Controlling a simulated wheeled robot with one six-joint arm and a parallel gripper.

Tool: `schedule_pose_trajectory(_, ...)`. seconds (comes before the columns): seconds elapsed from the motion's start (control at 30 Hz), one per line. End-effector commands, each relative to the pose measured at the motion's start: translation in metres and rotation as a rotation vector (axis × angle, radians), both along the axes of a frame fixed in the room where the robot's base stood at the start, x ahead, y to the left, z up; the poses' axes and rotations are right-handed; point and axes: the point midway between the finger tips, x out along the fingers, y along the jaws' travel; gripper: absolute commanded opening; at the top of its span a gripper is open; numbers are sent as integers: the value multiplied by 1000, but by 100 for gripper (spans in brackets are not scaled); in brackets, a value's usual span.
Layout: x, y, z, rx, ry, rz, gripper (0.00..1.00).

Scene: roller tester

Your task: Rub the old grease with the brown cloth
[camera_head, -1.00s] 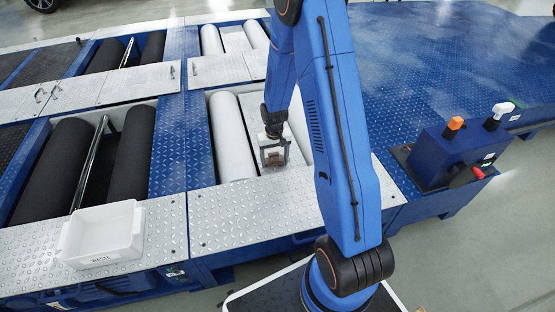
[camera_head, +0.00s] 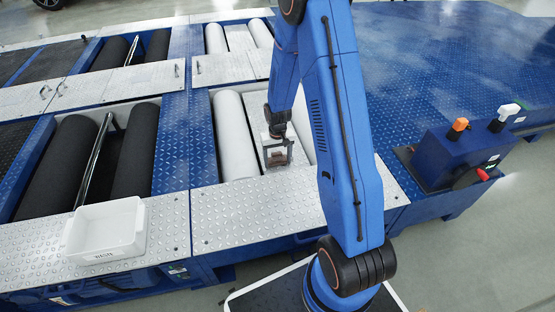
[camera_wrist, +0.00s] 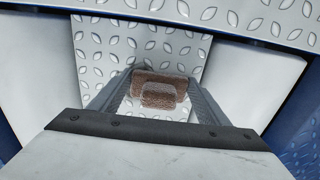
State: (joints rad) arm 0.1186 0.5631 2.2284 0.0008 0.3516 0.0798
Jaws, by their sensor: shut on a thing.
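My gripper (camera_head: 278,156) is low between the two white rollers, over the strip of tread plate there. In the wrist view my gripper (camera_wrist: 158,100) has its two grey fingers on either side of the brown cloth (camera_wrist: 160,80), shut on it. The cloth looks like a folded reddish-brown pad, with a smaller block-like part nearer the camera. Below it is the pale tread plate (camera_wrist: 140,48). I cannot tell whether the cloth touches the plate. No old grease can be made out; the cloth and fingers hide part of the plate.
A white roller (camera_head: 234,135) is left of my gripper; another is partly behind my arm. A white bin (camera_head: 105,232) labelled WASTE stands on the front tread plate (camera_head: 255,212). Black rollers (camera_head: 60,165) lie left. A blue control box (camera_head: 460,158) stands right.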

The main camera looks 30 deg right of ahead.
Motion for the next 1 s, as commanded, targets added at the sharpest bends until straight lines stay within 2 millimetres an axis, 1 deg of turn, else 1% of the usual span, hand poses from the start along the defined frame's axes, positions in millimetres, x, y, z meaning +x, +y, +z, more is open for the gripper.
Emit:
schedule_pose_trajectory(0.33, 0, -2, -2, 0, 0, -1, 49)
schedule_pose_trajectory(0.7, -3, -16, 0, 0, 0, 0, 49)
schedule_pose_trajectory(0.87, -4, -20, -1, 0, 0, -1, 49)
schedule_pose_trajectory(1.0, -5, -27, -2, 0, 0, -2, 49)
